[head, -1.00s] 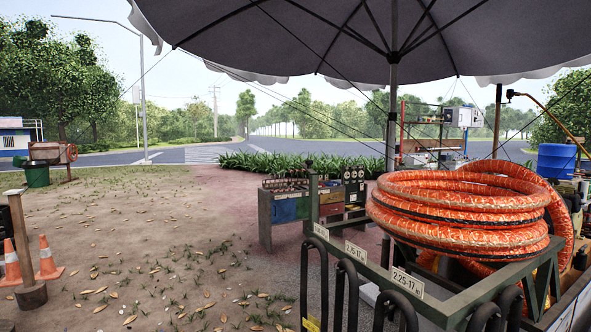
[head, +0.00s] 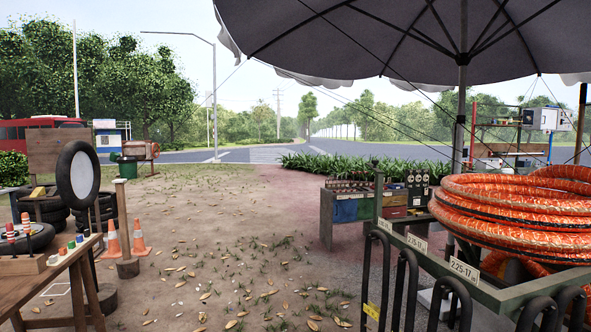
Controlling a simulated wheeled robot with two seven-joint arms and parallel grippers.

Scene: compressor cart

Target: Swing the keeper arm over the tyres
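Orange-wrapped tyres or coils (head: 515,205) lie stacked at the right, on a green metal frame (head: 440,262) with size labels. Black tubes (head: 405,285) hang along the frame's front. At the left, black tyres (head: 45,208) are stacked on the ground. An upright tyre (head: 62,178) with a pale disc in its opening stands in front of them. I cannot pick out a keeper arm in this view. Neither of my grippers is in view.
A wooden table (head: 60,268) with small bottles stands at the near left. Two orange cones (head: 139,240) and a post (head: 122,220) stand beside it. A tool bench (head: 345,210) is at mid right, under an umbrella (head: 420,35).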

